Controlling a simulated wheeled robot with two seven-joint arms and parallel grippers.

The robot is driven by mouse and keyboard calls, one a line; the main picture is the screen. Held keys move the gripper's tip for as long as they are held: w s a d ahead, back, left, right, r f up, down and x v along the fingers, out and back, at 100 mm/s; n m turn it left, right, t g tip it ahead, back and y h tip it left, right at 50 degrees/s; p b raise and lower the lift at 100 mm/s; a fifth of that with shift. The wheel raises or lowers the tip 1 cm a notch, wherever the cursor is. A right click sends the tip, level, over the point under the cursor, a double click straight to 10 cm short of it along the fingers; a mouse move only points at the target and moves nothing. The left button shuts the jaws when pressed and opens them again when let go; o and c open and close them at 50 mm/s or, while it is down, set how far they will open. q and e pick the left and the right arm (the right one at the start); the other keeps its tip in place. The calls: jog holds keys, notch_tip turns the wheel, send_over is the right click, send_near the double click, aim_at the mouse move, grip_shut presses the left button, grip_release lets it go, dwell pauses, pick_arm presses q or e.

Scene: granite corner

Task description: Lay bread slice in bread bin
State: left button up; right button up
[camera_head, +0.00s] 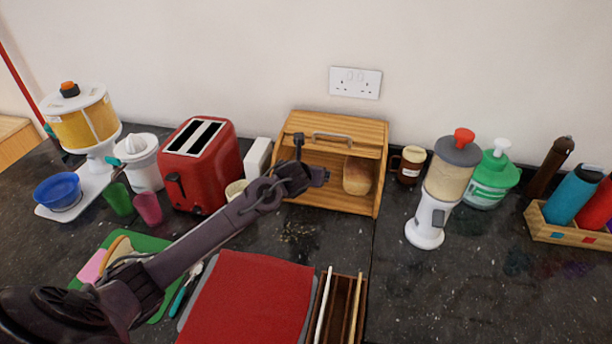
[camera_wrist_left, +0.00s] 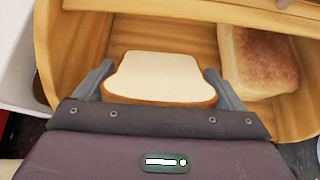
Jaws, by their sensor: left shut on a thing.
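The bread bin (camera_head: 308,124) is a wooden box with a metal handle, standing open against the back wall. My left gripper (camera_head: 318,175) reaches into its opening. In the left wrist view the left gripper (camera_wrist_left: 159,84) is shut on a bread slice (camera_wrist_left: 158,75), white with a brown crust, one finger at each side. The slice is inside the bin, above its wooden floor; I cannot tell whether it touches the floor. In the head view the slice is hidden by the gripper. A loaf (camera_head: 357,176) sits in the bin's right side, also in the left wrist view (camera_wrist_left: 258,62). My right gripper is not seen.
A red toaster (camera_head: 212,170) stands left of the bin, with a white box (camera_head: 257,157) between. A brown mug (camera_head: 409,165) and a dispenser (camera_head: 446,190) stand to the right. A red mat (camera_head: 245,300) lies in front. Dark counter right of centre is clear.

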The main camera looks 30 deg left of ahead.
pick_arm(q)
jog(key=shift+f+b+x, duration=0.25)
jog(key=shift+b+x, duration=1.1)
jog(key=shift+x, duration=0.5)
jog(key=shift+s, duration=0.15)
jog(key=o, duration=0.7)
jog(key=shift+s+d+r+p, duration=0.15)
jog(key=shift+s+r+p, duration=0.2)
jog(key=shift+r+p, duration=0.25)
jog(key=p+v, duration=0.4)
jog(key=shift+s, duration=0.3)
jog(key=p+v, duration=0.2)
jog(key=v, duration=0.1)
jog(key=shift+s+d, duration=0.1)
jog(key=shift+s, duration=0.1)
